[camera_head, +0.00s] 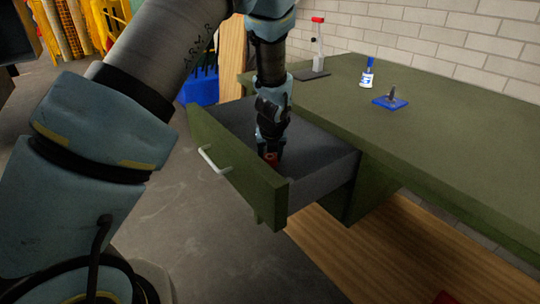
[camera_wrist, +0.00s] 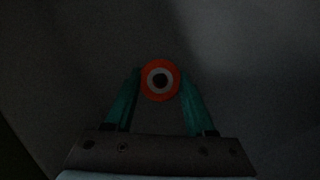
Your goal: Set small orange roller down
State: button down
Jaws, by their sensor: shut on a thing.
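The small orange roller (camera_wrist: 174,79) shows end-on in the wrist view, with an orange ring, a pale ring and a dark centre. My gripper (camera_wrist: 160,84) is shut on it, one teal finger on each side. In the head view my gripper (camera_head: 269,155) points down inside the open drawer (camera_head: 318,150), close behind its green front panel. A bit of the orange-red roller (camera_head: 271,157) shows at the fingertips. The panel partly hides the fingertips, and I cannot tell whether the roller touches the drawer floor.
The drawer's front panel (camera_head: 232,160) with a pale handle (camera_head: 213,160) stands close to the gripper. On the green bench top (camera_head: 440,130) are a white bottle with blue cap (camera_head: 367,74), a blue plate with a peg (camera_head: 390,102) and a red-topped stand (camera_head: 317,48).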

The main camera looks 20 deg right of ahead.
jog(key=shift+r, duration=0.1)
jog(key=shift+c, duration=1.2)
grip_release()
jog(key=v, duration=1.2)
jog(key=shift+b, duration=0.35)
